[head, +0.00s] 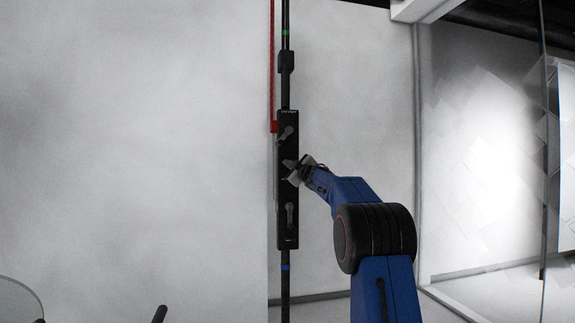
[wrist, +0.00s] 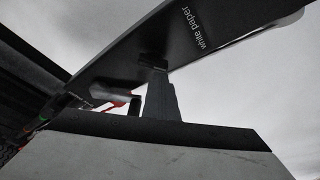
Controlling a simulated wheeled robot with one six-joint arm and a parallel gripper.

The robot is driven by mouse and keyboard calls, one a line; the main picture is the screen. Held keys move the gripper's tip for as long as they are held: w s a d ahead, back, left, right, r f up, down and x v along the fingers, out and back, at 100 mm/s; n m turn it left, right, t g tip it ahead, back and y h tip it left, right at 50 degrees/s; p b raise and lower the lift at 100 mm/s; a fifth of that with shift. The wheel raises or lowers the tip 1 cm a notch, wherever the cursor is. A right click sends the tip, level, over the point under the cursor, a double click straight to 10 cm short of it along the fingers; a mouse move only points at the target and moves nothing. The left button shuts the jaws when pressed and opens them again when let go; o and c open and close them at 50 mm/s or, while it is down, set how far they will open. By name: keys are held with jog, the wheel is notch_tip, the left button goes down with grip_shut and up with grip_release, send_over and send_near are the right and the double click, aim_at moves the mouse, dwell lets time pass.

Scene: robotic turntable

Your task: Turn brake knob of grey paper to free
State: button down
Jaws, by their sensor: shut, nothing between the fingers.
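A tall black panel (head: 288,240) is mounted on a vertical pole. It carries a grey lever knob near its top (head: 286,132) and another lower down (head: 290,215). A grey piece (head: 289,163) shows between them, partly beside my gripper. My gripper (head: 293,177) is shut and empty, at the panel's middle; I cannot tell if it touches. In the wrist view the panel (wrist: 235,28) bears the words "white paper", and a grey lever knob (wrist: 110,93) shows below it. No "grey paper" label is readable.
A red cord (head: 272,70) hangs left of the pole, ending near the upper knob. Black collars and coloured bands sit on the pole (head: 285,95). A pale backdrop fills the left. A glass-like pane (head: 544,150) stands at the right. Space left of the panel is clear.

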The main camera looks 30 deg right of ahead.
jog(key=shift+d+f+n+g+y, duration=0.1)
jog(key=shift+f+n+g+y, duration=0.2)
jog(key=shift+n, duration=1.05)
jog(key=shift+d+f+n+g+y, duration=0.15)
jog(key=shift+n+g+y, duration=0.25)
jog(key=shift+n, duration=0.9)
jog(key=shift+d+f+n+g+y, duration=0.15)
jog(key=shift+n+g, duration=0.25)
jog(key=shift+n, duration=0.95)
jog(key=shift+s, duration=0.1)
